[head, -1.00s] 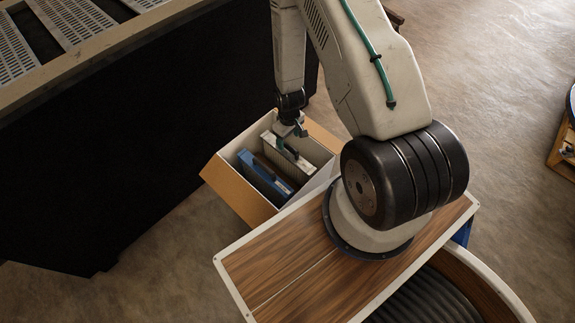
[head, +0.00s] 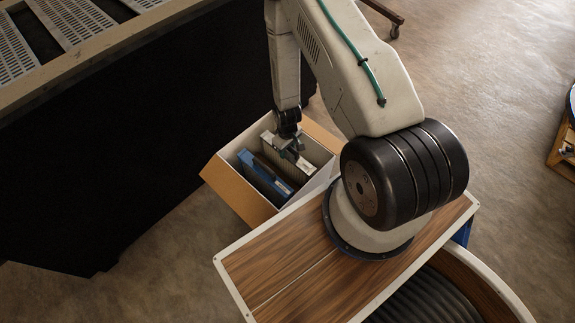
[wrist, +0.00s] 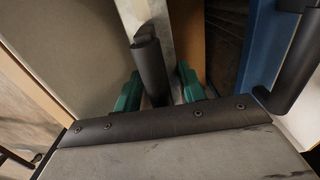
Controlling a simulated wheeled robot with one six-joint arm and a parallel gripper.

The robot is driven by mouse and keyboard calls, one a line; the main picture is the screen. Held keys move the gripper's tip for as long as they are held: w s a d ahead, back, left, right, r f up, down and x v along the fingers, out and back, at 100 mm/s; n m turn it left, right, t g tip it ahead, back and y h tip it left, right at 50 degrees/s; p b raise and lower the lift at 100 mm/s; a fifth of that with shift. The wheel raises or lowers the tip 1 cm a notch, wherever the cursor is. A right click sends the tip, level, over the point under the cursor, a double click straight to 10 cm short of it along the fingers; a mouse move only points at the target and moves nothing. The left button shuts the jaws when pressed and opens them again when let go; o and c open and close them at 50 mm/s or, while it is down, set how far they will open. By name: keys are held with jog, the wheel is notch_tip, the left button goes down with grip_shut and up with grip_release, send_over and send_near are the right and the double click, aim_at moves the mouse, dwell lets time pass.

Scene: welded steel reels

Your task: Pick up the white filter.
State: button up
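The white filter (head: 299,164) stands upright on its edge in the open cardboard box (head: 239,193). Its pale top edge and dark handle (wrist: 150,68) show in the wrist view, where the pale filter (wrist: 158,18) runs upward. My gripper (head: 289,152) is down at the filter's top. In the wrist view its green fingertips (wrist: 160,90) stand on either side of the dark handle, with gaps showing, so it looks open. My gripper hides part of the filter in the head view.
A blue filter (head: 264,175) with its own dark handle (wrist: 298,65) stands beside the white one, with a brown panel (wrist: 190,35) between them. A large black-sided bench (head: 130,150) stands left of the box. My wood-topped base is close at the lower right.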

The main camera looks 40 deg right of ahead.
grip_shut()
